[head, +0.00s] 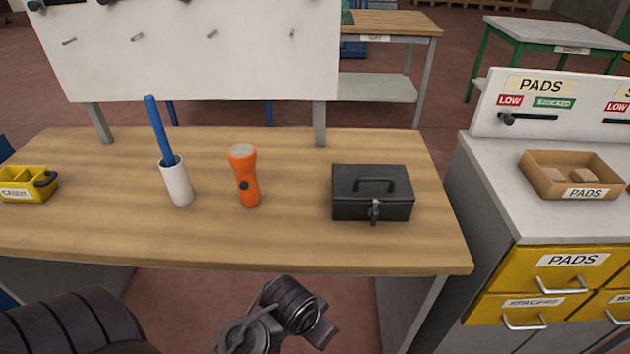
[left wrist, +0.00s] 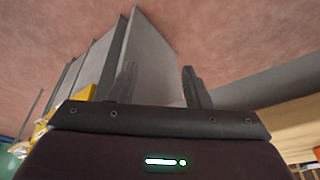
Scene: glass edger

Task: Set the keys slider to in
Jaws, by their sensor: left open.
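No slider labelled keys can be read in either view. A white board (head: 190,50) with several small hooks stands behind the wooden table, and its top is cut off by the frame. Dark knob-like parts (head: 37,4) show at its upper edge, with no label visible. My left gripper (left wrist: 160,85) is open in the left wrist view, its two dark fingers apart with nothing between them. Arm parts of mine show at the bottom of the head view, but no fingertips there. My right gripper is not seen.
The wooden table (head: 290,240) holds a yellow caddy (head: 22,190), a white cup (head: 177,183) with a blue stick, an orange flashlight (head: 244,176) and a black box (head: 371,193). At right, a PADS slider (head: 528,117) has its knob at the LOW end above a cardboard tray (head: 540,180).

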